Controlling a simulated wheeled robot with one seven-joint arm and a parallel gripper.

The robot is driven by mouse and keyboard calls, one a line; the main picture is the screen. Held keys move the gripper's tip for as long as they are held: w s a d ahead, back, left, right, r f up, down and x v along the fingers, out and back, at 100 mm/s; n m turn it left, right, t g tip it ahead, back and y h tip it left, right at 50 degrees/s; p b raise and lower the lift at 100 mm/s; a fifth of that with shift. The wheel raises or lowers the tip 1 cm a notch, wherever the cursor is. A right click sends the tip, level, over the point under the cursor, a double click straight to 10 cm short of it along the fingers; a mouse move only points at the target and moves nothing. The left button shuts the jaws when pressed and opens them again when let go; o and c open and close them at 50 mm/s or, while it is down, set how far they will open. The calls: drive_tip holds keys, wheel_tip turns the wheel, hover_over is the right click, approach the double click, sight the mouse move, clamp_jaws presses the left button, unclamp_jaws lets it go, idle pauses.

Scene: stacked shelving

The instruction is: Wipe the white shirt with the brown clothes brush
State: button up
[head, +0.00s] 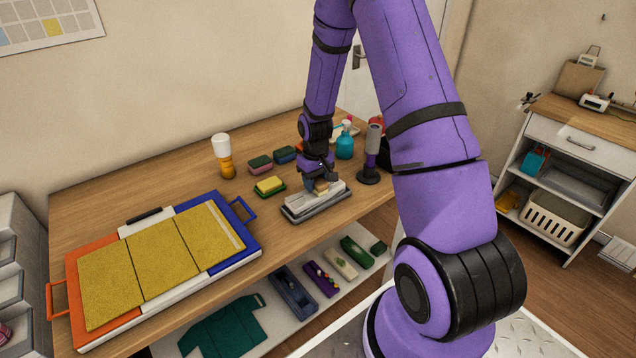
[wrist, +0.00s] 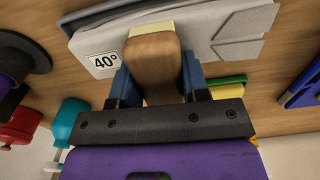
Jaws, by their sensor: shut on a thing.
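My gripper (head: 318,178) is over the work table and shut on the brown clothes brush (head: 322,186). In the wrist view the brush's wooden body (wrist: 155,68) sits between the two blue fingers, with a cream bristle edge (wrist: 150,28) beyond it. The white shirt (head: 330,195) appears as a flat, pale folded bundle on a grey base under the gripper. In the wrist view its pale surface (wrist: 200,35) carries a "40°" label. The brush is at the bundle; whether the bristles touch it, I cannot tell. My gripper hides part of both.
A yellow sponge (head: 270,186) lies left of the shirt. A dark stand with a grey cylinder (head: 373,150) and a teal spray bottle (head: 344,145) stand right and behind. A large folding board (head: 160,255) fills the table's left. A lower shelf (head: 270,345) holds a green garment (head: 222,328).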

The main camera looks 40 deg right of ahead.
sight(323, 183)
drive_tip(key=shift+s+r, duration=0.1)
drive_tip(key=shift+s, duration=1.55)
drive_tip(key=shift+w, duration=1.55)
drive_tip(key=shift+s+f, duration=0.25)
drive_tip(key=shift+s, duration=0.9)
